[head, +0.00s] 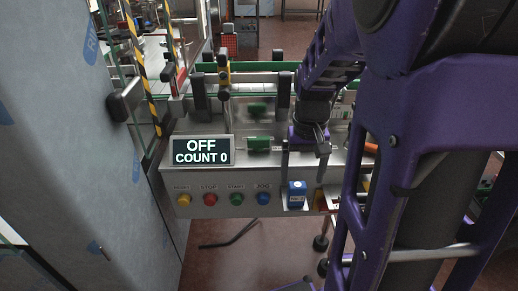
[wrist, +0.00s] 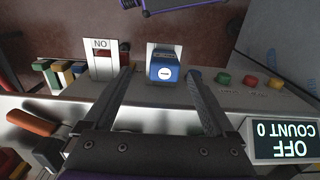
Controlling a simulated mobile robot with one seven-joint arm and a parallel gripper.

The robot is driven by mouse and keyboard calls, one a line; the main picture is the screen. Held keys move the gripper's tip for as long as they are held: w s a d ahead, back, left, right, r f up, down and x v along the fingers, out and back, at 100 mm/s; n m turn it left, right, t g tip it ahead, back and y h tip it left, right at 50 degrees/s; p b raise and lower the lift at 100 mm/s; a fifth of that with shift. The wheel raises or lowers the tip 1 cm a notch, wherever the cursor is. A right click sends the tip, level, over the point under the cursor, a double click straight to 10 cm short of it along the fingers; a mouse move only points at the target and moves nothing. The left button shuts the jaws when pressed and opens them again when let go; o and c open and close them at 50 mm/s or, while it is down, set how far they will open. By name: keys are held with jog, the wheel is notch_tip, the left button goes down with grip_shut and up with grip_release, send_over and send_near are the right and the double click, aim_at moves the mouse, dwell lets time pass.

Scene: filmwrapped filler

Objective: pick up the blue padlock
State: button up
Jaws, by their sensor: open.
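The blue padlock (head: 297,194) is at the front of the grey control panel, just right of the row of buttons, against a small pale plate. My gripper (head: 303,180) is open and points down at the panel. In the wrist view my gripper (wrist: 159,76) has its two fingers spread to the left and right of the padlock. The fingers look apart from it. I cannot tell how far above it they are.
The buttons (head: 210,199) and the display (head: 201,151) reading OFF, COUNT 0 are left of the padlock. Several coloured blocks (wrist: 62,74) and an orange-handled thing (wrist: 32,123) lie farther left in the wrist view.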

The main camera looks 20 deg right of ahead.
aim_at(296, 195)
notch_tip(296, 195, down, 3)
jog(key=shift+r, duration=0.15)
jog(key=f, duration=0.1)
jog(key=f+b, duration=0.1)
jog(key=f, duration=0.3)
jog(key=shift+w+a+b, duration=0.25)
jog(key=shift+w+b, duration=0.05)
grip_shut()
